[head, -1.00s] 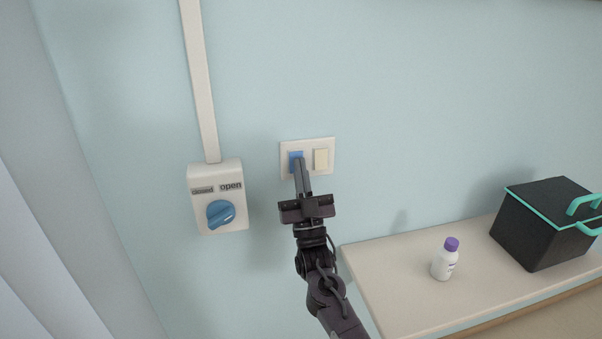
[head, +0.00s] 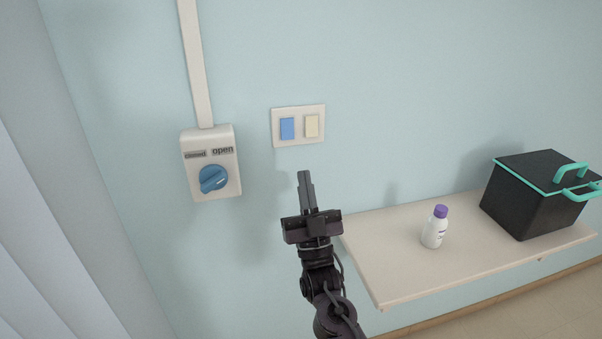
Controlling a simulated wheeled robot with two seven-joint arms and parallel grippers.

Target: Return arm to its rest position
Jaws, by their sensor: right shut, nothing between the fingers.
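My right gripper (head: 304,174) is in the middle of the head view, its fingers pointing up, shut and empty. It stands below the white switch plate (head: 298,141) on the wall, apart from it in the picture. The plate carries a blue switch (head: 287,128) on the left and a cream switch (head: 312,126) on the right. Both switches are in full view. My left gripper is not in view.
A white box with a blue knob (head: 213,179) and "closed" and "open" labels is on the wall at left. A shelf (head: 400,276) at right holds a white bottle with a purple cap (head: 434,230) and a black box with teal handles (head: 530,200). Grey curtain-like folds (head: 60,200) are at far left.

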